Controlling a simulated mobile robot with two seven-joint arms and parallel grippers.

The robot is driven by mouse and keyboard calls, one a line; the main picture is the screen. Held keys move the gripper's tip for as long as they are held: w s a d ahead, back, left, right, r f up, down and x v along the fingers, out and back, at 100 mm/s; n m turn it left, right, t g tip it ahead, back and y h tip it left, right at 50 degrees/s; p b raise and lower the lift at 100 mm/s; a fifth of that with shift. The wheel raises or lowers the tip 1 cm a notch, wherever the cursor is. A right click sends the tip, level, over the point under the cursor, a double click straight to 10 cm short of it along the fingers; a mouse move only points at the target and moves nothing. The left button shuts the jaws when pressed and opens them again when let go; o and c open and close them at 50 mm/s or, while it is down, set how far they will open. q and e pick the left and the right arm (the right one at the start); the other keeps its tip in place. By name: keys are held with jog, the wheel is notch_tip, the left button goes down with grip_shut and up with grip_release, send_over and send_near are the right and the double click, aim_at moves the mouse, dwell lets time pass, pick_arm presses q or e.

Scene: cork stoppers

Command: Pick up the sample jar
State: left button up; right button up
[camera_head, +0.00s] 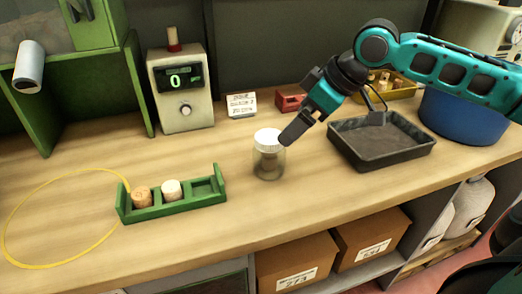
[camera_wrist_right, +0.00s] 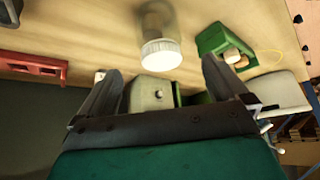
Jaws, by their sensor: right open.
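The sample jar (camera_head: 268,155) is a clear jar with a white lid and something brownish inside. It stands upright on the wooden bench, right of the green rack. My right gripper (camera_head: 290,134) comes in from the upper right, close to the jar's right side and lid. In the right wrist view the white-lidded jar (camera_wrist_right: 160,50) lies just beyond the two spread fingers, between their lines. That gripper is open and holds nothing. Whether a finger touches the jar cannot be told. My left gripper is not in view.
The green rack (camera_head: 174,212) holds two corks. A dark tray (camera_head: 400,160) and a blue tub (camera_head: 462,117) stand right. A meter (camera_head: 183,92) reading 0, a card (camera_head: 241,105) and a red block (camera_head: 289,102) stand behind. A yellow ring (camera_head: 40,266) lies left. Bench front is clear.

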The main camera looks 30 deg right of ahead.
aim_at(269, 151)
jog(key=x, duration=0.6)
jog(key=shift+s+b, duration=0.25)
jog(key=shift+b, duration=0.1)
jog(key=shift+w+b+x, duration=0.25)
jog(key=shift+b+x, duration=0.3)
jog(key=shift+x, duration=2.55)
jog(key=shift+r, duration=0.15)
jog(key=c, duration=1.1)
